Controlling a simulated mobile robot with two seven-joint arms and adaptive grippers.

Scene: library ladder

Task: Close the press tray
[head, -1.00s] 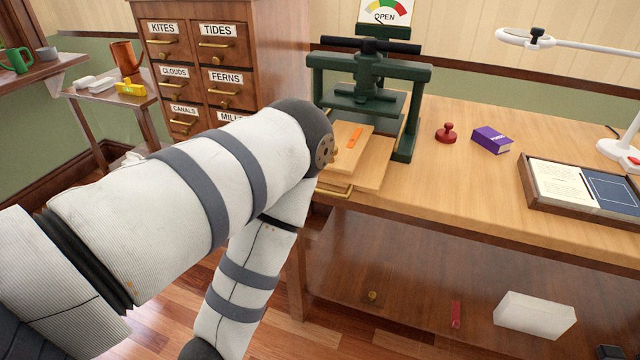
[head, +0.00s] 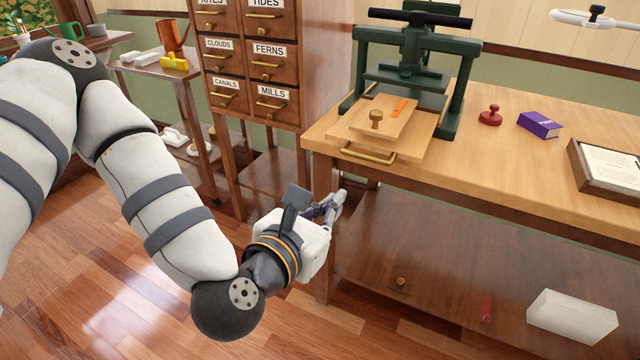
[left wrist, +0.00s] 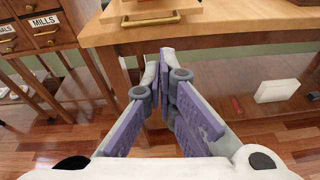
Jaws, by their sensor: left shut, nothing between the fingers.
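The green book press (head: 412,75) stands on the wooden table. Its wooden press tray (head: 353,140) sticks out at the front, toward me, with a brass handle (head: 368,156) on its front edge. My left gripper (head: 338,200) is shut and empty, below and to the left of the tray handle, beside the table's front leg. In the left wrist view the shut fingers (left wrist: 165,62) point toward the table front, and the handle (left wrist: 151,18) shows above them. My right gripper is not in view.
A label-fronted drawer cabinet (head: 262,60) stands left of the table. A red stamp (head: 490,116), a purple box (head: 539,125) and a framed tray (head: 600,165) lie to the right. A lower shelf (head: 450,262) holds a white block (head: 572,317). The floor in front is clear.

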